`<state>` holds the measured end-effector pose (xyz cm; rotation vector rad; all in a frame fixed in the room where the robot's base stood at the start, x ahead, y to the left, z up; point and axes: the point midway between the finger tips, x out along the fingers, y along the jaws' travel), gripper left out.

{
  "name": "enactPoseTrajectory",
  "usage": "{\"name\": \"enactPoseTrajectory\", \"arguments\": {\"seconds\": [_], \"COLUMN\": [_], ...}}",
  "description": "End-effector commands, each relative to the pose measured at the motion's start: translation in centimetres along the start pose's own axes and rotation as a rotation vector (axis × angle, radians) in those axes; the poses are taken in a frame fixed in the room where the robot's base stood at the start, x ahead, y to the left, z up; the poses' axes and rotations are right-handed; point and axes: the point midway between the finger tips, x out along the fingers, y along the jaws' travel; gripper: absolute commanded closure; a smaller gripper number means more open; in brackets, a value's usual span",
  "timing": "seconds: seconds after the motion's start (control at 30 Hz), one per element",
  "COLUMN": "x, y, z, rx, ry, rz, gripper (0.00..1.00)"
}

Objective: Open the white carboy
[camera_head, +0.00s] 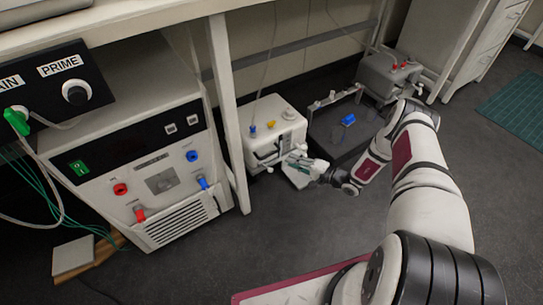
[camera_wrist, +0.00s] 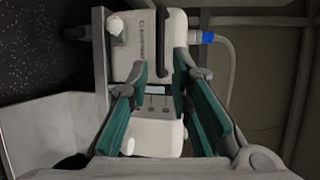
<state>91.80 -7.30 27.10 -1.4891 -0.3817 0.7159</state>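In the wrist view, the carboy (camera_wrist: 150,60) fills the space ahead of my gripper (camera_wrist: 160,88). The teal finger pads are apart, with nothing seen clamped between them. A black handle (camera_wrist: 162,40), a white knob (camera_wrist: 115,27) and a blue fitting (camera_wrist: 207,37) with a hose show on the carboy. Whether the fingers touch it, I cannot tell.
A dark tray-like unit (camera_head: 330,138) with a blue item (camera_head: 348,119) stands right of the carboy. A grey carboy (camera_head: 388,78) with red caps stands farther back. A white machine (camera_head: 150,170) with red and blue fittings is left, beyond the bench leg (camera_head: 229,110). Open floor lies in front.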

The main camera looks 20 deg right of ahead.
Motion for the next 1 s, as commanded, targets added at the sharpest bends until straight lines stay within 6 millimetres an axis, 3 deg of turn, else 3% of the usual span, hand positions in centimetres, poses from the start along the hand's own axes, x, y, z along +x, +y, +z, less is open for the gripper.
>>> {"name": "enactPoseTrajectory", "arguments": {"seconds": [0.2,0.5,0.7,1.0], "x": [4.6,9.6,11.0,11.2], "y": [0.2,0.1,0.0,-0.1], "z": [0.1,0.1,0.1,0.1], "rx": [-0.002,-0.001,0.0,0.001], "ry": [-0.005,-0.004,-0.002,-0.002], "rz": [-0.001,0.0,0.0,0.0], "gripper": [0.8,0.8,0.8,0.8]}}
